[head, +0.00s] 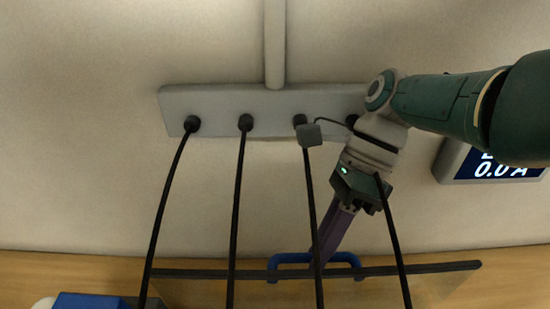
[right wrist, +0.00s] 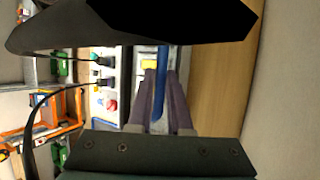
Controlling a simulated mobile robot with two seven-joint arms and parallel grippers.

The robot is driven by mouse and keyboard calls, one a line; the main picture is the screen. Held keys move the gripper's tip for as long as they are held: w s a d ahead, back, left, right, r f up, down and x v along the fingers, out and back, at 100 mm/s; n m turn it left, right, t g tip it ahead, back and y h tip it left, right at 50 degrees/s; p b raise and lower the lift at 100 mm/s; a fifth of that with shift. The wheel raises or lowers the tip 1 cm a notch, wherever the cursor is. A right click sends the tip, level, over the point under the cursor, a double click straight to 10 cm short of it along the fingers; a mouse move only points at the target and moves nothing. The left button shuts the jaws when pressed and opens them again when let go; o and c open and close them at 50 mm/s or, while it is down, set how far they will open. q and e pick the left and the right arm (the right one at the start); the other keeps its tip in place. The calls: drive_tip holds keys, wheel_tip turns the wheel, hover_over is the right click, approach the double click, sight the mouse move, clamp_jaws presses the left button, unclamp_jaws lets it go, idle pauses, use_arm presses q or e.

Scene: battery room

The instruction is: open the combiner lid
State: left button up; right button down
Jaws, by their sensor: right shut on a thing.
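The combiner lid (head: 440,271) shows at the bottom of the head view as a see-through panel with a dark upper edge. A blue bar handle (head: 287,259) is fixed along that edge. My right gripper (head: 322,254) reaches down from the right, its purple fingers at the handle. In the right wrist view the blue handle (right wrist: 161,65) lies between the two fingers of the right gripper (right wrist: 160,85), which is shut on it. The lower part of the lid is cut off by the frame. My left gripper is not in view.
A grey wall bar (head: 220,98) carries several black cables (head: 237,190) that hang down past the lid, some close to my right gripper. A display (head: 490,165) reading 0.0 A is on the wall at right. A blue object (head: 90,301) is at bottom left.

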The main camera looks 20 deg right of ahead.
drive_tip(key=shift+s+d+f, duration=0.1)
drive_tip(key=shift+d+f, duration=0.05)
drive_tip(key=shift+f, duration=0.05)
drive_tip(key=c, duration=1.1)
unclamp_jaws()
drive_tip(key=shift+o, duration=1.3)
drive_tip(key=shift+r, duration=0.1)
drive_tip(key=shift+r, duration=0.1)
drive_tip(key=p+v, duration=0.2)
drive_tip(key=v, duration=0.7)
drive_tip(key=shift+d+r, duration=0.2)
drive_tip(key=shift+r, duration=0.05)
